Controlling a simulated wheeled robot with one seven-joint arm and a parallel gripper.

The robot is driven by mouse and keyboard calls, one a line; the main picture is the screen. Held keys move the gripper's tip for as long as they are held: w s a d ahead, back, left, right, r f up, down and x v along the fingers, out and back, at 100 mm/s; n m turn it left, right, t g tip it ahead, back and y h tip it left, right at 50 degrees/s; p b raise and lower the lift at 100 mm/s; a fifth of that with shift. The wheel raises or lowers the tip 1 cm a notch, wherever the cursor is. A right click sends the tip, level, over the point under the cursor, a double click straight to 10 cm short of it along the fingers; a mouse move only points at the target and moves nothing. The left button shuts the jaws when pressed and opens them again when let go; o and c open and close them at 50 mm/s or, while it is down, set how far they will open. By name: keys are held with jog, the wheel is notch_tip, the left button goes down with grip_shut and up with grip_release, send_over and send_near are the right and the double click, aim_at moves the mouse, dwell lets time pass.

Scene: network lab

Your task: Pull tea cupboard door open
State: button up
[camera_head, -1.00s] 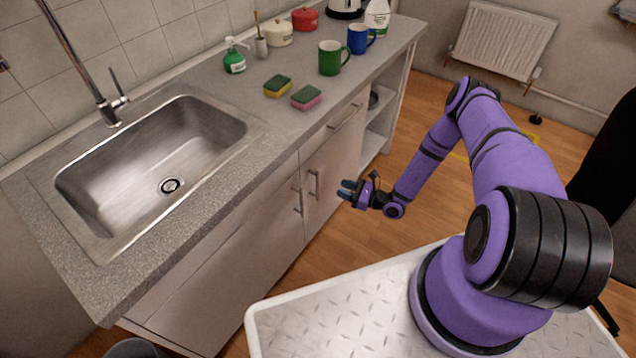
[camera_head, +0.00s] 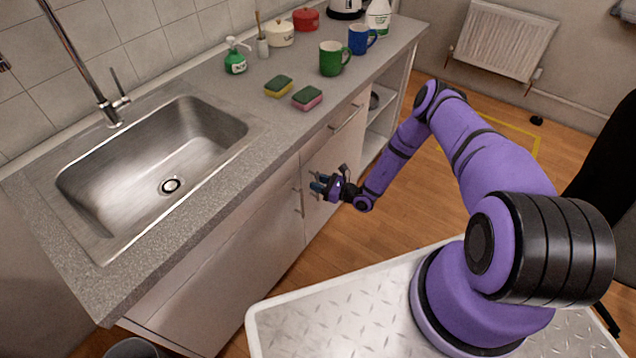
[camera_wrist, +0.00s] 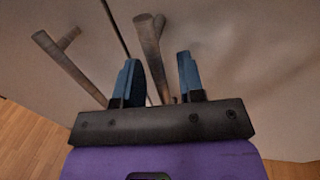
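Two pale cupboard doors are closed side by side under the worktop, a left one (camera_head: 262,228) and a right one (camera_head: 318,153). I cannot tell from any label which is the tea cupboard. My gripper (camera_head: 318,183) is at the right door, its blue fingers open. In the wrist view, the right door's bar handle (camera_wrist: 150,38) runs into the gap between my fingers (camera_wrist: 158,62), nearer the left finger. I see no grip on it. The left door's handle (camera_wrist: 66,62) is outside the fingers, to the left; it also shows in the head view (camera_head: 298,203).
A drawer handle (camera_head: 346,118) sticks out above the right door. Open shelves (camera_head: 380,108) stand beyond it. The worktop (camera_head: 225,150) overhangs the doors and holds a sink, sponges and mugs.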

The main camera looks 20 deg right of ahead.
grip_shut()
